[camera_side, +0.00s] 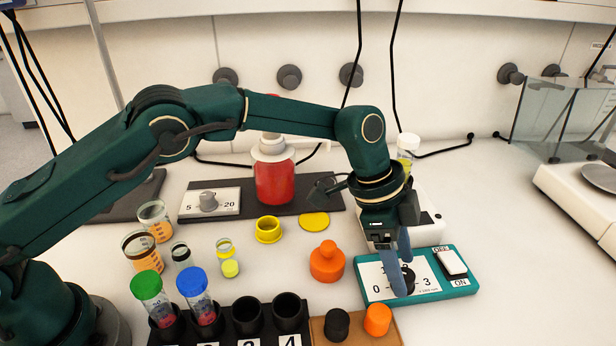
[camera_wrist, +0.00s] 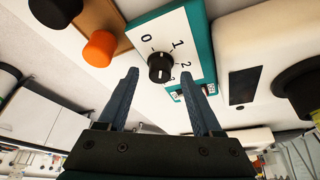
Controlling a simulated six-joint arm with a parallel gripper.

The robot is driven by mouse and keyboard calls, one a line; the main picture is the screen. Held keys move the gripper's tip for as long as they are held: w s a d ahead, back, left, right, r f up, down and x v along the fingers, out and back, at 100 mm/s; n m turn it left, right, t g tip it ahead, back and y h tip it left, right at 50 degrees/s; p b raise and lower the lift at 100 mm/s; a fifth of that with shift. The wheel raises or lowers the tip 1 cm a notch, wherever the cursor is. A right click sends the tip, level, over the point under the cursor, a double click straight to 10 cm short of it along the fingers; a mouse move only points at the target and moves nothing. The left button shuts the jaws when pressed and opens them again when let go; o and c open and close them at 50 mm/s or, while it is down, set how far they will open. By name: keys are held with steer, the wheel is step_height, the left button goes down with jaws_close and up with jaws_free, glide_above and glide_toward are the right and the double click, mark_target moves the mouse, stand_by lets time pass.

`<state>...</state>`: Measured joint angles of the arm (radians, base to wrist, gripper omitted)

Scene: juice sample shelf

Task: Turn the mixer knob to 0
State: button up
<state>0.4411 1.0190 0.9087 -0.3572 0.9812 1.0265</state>
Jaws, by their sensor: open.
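The mixer is a teal box (camera_side: 458,285) with a white dial plate marked 0 to 3. Its round black knob (camera_wrist: 160,67) has a white mark; I cannot tell surely which number it points to. In the side view the knob (camera_side: 408,279) is partly hidden behind my fingers. My gripper (camera_side: 400,277) points down over the dial, with its blue fingers apart. In the wrist view the knob shows between the fingertips of my gripper (camera_wrist: 158,74). I cannot tell whether the fingers touch it.
A white rocker switch (camera_side: 452,262) marked OFF and ON sits right of the dial. A brown holder (camera_side: 357,338) with black and orange caps stands front left of the mixer. An orange flask (camera_side: 327,262) stands to its left. A white device (camera_side: 428,226) stands close behind.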

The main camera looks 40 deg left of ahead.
steer(key=shift+d+f, duration=0.25)
steer(key=shift+f, duration=0.4)
jaws_close()
steer(key=shift+s+d+n+t+y, duration=0.15)
steer(key=shift+n+t, duration=0.35)
steer(key=shift+n, duration=0.95)
steer(key=shift+w+a+n+t+y, duration=0.1)
steer(key=shift+n+t+y, duration=0.3)
steer(key=shift+n, duration=1.05)
